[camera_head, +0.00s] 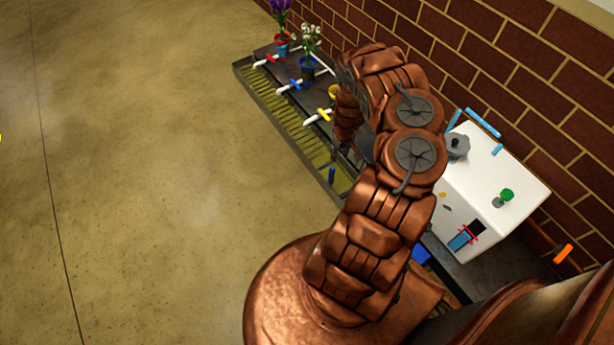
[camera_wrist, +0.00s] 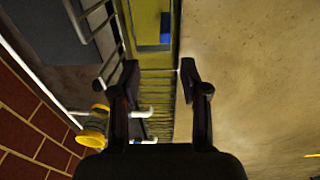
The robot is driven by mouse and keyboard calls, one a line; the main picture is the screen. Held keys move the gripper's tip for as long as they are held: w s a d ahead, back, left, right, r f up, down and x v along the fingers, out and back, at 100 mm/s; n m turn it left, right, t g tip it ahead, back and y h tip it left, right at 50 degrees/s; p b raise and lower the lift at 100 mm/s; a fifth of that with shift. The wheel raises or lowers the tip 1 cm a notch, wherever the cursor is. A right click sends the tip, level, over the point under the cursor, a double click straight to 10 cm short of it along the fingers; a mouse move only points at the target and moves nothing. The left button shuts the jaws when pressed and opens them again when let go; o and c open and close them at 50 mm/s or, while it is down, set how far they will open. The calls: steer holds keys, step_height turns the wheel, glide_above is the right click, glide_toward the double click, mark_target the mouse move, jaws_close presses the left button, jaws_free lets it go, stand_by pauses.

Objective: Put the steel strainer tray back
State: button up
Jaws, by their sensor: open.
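My gripper (camera_wrist: 159,70) is open, with nothing between its fingers in the wrist view. It points down over the long trough at the counter's front; in the head view the gripper (camera_head: 338,152) is partly hidden by my arm. Slats (camera_wrist: 156,100) cover the trough below and between the fingers. Beyond them the trough is an uncovered yellow channel (camera_wrist: 147,22) with a blue item (camera_wrist: 165,38) in it. A rack of steel bars (camera_wrist: 100,22) lies left of the channel; I cannot tell whether it is the strainer tray. My arm hides that spot in the head view.
White pipes with red (camera_head: 270,59), blue (camera_head: 296,84) and yellow (camera_head: 324,113) valves cross toward the trough. Flower pots (camera_head: 307,69) stand behind. A white cabinet (camera_head: 492,190) stands right of my arm. A brick wall closes the back; the floor (camera_head: 170,170) at left is clear.

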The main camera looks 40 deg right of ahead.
steer(key=a+r+m+g+h, duration=0.1)
steer(key=a+r, duration=0.2)
steer(key=r, duration=0.9)
steer(key=a+r+g, duration=0.1)
steer(key=a+r, duration=0.2)
steer(key=r, duration=1)
steer(key=s+a+r, duration=0.3)
steer(key=a+r, duration=0.4)
steer(key=a, duration=0.1)
steer(key=s+a+r, duration=0.2)
steer(key=a+r, duration=0.4)
steer(key=a, duration=0.1)
steer(key=s+a+r+n, duration=0.1)
steer(key=s+a+r, duration=0.3)
steer(key=s+a, duration=0.4)
steer(key=s+a+r+n+g+y, duration=0.1)
steer(key=s+a+r, duration=0.3)
steer(key=s+a, duration=0.5)
steer(key=shift+s+a+r, duration=0.25)
steer(key=shift+s+a, duration=0.05)
steer(key=shift+s, duration=0.35)
steer(key=shift+r, duration=0.1)
